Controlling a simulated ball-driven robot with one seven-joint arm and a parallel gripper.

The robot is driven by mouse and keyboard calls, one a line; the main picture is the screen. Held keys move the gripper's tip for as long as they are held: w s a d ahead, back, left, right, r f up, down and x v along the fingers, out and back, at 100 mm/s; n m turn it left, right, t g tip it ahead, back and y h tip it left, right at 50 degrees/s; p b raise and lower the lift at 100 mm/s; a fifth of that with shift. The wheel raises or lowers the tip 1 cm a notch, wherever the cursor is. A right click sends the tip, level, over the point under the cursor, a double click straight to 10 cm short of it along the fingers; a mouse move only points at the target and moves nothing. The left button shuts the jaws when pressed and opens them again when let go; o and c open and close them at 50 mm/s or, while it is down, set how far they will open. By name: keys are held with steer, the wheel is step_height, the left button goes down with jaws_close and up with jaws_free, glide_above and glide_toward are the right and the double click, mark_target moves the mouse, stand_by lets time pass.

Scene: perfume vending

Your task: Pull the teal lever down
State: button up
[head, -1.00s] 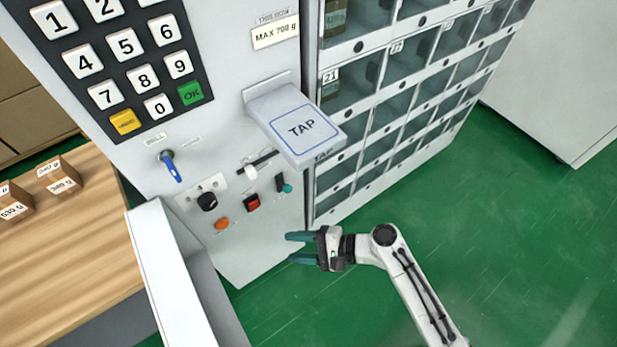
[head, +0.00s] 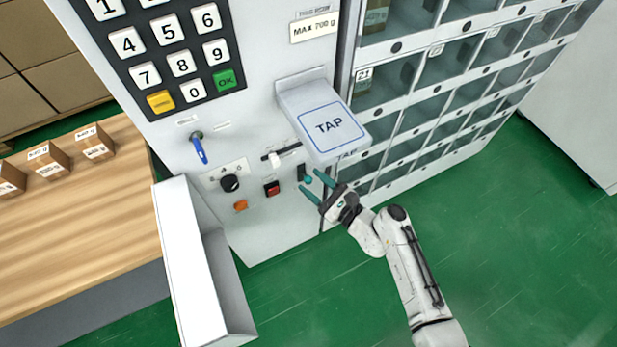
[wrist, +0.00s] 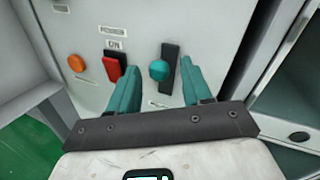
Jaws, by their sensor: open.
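The teal lever (head: 306,178) sits on a dark vertical slot on the white machine panel, below the TAP pad. I cannot tell whether either finger touches the knob.
The TAP pad (head: 328,126) juts out just above the lever. A white tray (head: 190,260) projects at lower left. Green floor is clear at right.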

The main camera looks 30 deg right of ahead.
mark_target(305, 177)
steer(key=shift+x, duration=1.15)
steer(key=shift+c, duration=0.4)
jaws_close()
